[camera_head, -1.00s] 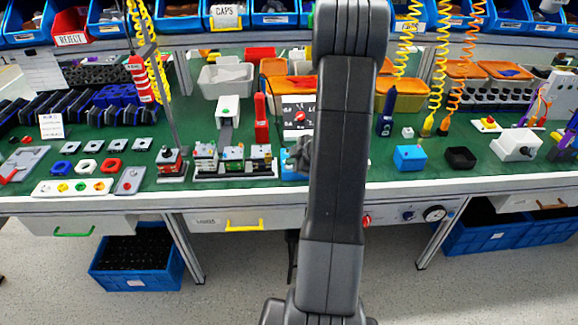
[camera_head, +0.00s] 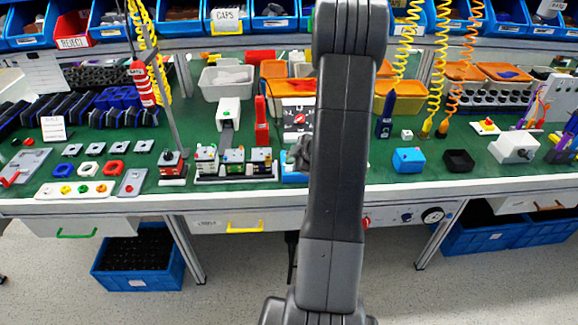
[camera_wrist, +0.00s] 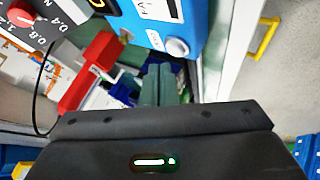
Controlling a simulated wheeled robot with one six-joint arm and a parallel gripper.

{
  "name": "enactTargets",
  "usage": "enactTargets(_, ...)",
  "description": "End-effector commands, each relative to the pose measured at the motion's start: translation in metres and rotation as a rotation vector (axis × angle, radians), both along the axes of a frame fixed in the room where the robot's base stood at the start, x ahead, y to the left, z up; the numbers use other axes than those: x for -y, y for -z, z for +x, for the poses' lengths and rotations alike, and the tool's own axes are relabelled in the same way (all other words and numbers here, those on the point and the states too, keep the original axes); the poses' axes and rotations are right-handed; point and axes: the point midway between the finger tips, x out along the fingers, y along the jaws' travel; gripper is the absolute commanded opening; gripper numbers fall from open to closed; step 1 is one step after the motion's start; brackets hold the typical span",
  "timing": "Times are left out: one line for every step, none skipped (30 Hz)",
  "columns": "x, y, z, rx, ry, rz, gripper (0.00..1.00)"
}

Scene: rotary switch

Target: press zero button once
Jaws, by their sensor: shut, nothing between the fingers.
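A blue box (camera_wrist: 155,18) with a white label and a round white button (camera_wrist: 178,47) fills the top middle of the wrist view. I cannot read whether this is the zero button. A dark dial plate with a red knob (camera_wrist: 20,17) and printed numbers is at that view's top left; the knob also shows in the head view (camera_head: 299,118). My gripper (camera_wrist: 158,70) is shut and empty, its grey-green fingers just below the button in the picture. I cannot tell whether they touch the box. In the head view my arm hides the fingers; the blue box (camera_head: 292,178) shows only partly.
A red upright part (camera_head: 262,122) and a small row of coloured units (camera_head: 234,160) stand left of my arm on the green bench. A blue block (camera_head: 408,160) and a black tray (camera_head: 459,160) are to the right. A yellow drawer handle (camera_wrist: 265,38) shows in the wrist view.

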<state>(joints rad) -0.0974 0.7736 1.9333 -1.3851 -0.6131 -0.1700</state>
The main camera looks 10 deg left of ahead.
Motion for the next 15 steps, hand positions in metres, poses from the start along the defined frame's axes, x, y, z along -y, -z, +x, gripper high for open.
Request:
enactTargets(0.000, 0.001, 0.000, 0.000, 0.000, 0.000, 0.00)
enactTargets(0.000, 0.001, 0.000, 0.000, 0.000, 0.000, 0.00)
enactTargets(0.000, 0.001, 0.000, 0.000, 0.000, 0.000, 0.00)
enactTargets(0.000, 0.001, 0.000, 0.000, 0.000, 0.000, 0.00)
enactTargets(0.000, 0.001, 0.000, 0.000, 0.000, 0.000, 0.00)
enactTargets(0.000, 0.000, 0.000, 0.000, 0.000, 0.000, 0.00)
enactTargets(0.000, -0.001, 0.000, 0.000, 0.000, 0.000, 0.00)
enactTargets(0.000, -0.002, 0.000, 0.000, 0.000, 0.000, 0.00)
enactTargets(0.000, -0.004, 0.000, 0.000, 0.000, 0.000, 0.00)
enactTargets(0.000, -0.007, 0.000, 0.000, 0.000, 0.000, 0.00)
enactTargets(0.000, -0.009, 0.000, 0.000, 0.000, 0.000, 0.00)
enactTargets(0.000, -0.014, 0.000, 0.000, 0.000, 0.000, 0.00)
enactTargets(0.000, -0.017, 0.000, 0.000, 0.000, 0.000, 0.00)
enactTargets(0.000, -0.020, 0.000, 0.000, 0.000, 0.000, 0.00)
enactTargets(0.000, -0.024, 0.000, 0.000, 0.000, 0.000, 0.00)
